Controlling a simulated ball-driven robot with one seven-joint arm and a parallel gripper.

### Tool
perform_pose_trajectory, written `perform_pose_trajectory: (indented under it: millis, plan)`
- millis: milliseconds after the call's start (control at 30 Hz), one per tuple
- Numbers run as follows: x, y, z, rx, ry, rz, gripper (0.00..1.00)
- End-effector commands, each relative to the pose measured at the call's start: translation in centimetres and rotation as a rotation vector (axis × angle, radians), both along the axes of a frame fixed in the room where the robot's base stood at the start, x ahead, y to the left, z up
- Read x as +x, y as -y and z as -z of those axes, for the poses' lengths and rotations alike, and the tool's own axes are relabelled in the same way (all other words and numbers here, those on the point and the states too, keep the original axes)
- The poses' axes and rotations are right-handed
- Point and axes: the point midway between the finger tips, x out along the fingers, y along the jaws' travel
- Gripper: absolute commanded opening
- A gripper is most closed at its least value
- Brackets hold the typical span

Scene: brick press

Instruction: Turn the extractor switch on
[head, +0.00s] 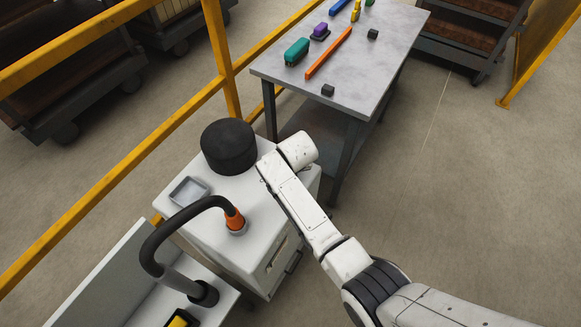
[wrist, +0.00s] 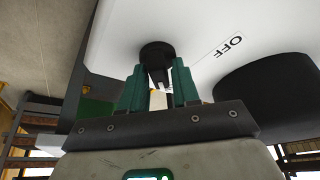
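The extractor is a white cabinet (head: 196,228) with a black round drum (head: 229,147) on top; its switch is hidden in the head view. In the wrist view the switch is a black round knob (wrist: 158,50) with a grip bar carrying a white mark, on the white panel (wrist: 205,25). An OFF label (wrist: 229,47) lies to its right. My gripper (wrist: 159,70) has its green fingers apart, one on each side of the knob's bar. I cannot tell whether they touch it. In the head view the gripper is hidden behind my arm.
A black hose with an orange end (head: 235,220) and a small grey tray (head: 188,191) are on the cabinet. A grey table (head: 375,65) with several coloured parts stands behind. A yellow railing (head: 150,140) runs along the left. Open floor lies to the right.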

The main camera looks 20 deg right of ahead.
Motion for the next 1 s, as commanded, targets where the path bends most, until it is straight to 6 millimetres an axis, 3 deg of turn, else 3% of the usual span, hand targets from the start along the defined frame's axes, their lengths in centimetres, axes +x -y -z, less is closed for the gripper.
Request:
perform_pose_trajectory:
  millis: [100, 467, 667, 1000]
  plan:
    - [-0.1, 0.1, 0.2, -0.001, -0.003, 0.002, 0.45]
    - [-0.1, 0.0, -0.4, -0.002, 0.002, -0.001, 0.45]
    - [-0.9, -0.1, -2.5, -0.001, 0.003, 0.000, 0.45]
    - [-3.1, -0.5, -7.6, 0.000, 0.002, 0.000, 0.45]
